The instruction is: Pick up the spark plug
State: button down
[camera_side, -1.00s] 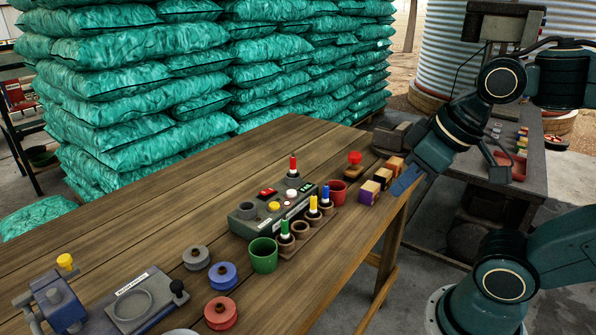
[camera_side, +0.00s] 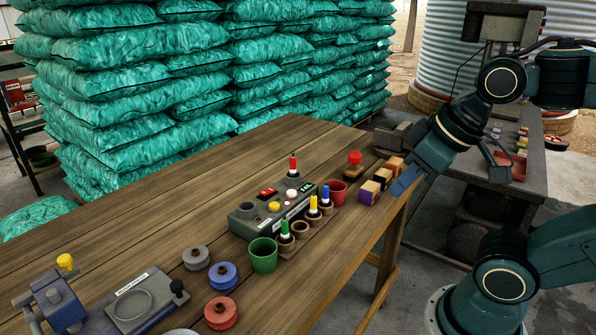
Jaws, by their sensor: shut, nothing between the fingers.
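Several small plug-like pieces with white bodies and coloured bands, which look like spark plugs, stand upright. A green one (camera_side: 285,228), a yellow one (camera_side: 313,204) and a blue one (camera_side: 326,195) stand in a brown rack (camera_side: 313,243) in front of the box. I cannot tell which one is meant. My gripper (camera_side: 398,192) is shut and empty, its blue fingers pointing down by the table's right edge, right of the rack and apart from the plugs.
Small coloured blocks (camera_side: 369,191) and a red-knobbed stamp (camera_side: 354,170) stand between my gripper and the rack. A red cup (camera_side: 338,192) and a green cup (camera_side: 264,255) flank the tester. Spools (camera_side: 221,313) lie at the front. The table's (camera_side: 180,210) left middle is clear.

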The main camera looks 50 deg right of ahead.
jog(key=c, duration=1.2)
grip_release()
jog(key=shift+o, duration=0.2)
jog(key=w+d+r+n+g, duration=0.1)
jog(key=w+d+r+n, duration=0.3)
jog(key=w, duration=0.5)
jog(key=w+d+r+n+g, duration=0.1)
jog(key=w+r+n+g, duration=0.15)
jog(key=w+n, duration=0.5)
jog(key=w+d+f+n+g, duration=0.1)
jog(key=w+d+f+n, duration=0.2)
jog(key=w, duration=0.5)
jog(key=w+d+f+n+g, duration=0.1)
jog(key=w+d+f+n, duration=0.2)
jog(key=w+d+n, duration=0.3)
jog(key=shift+w, duration=1.1)
jog(key=shift+f+n, duration=0.2)
jog(key=shift+n, duration=0.05)
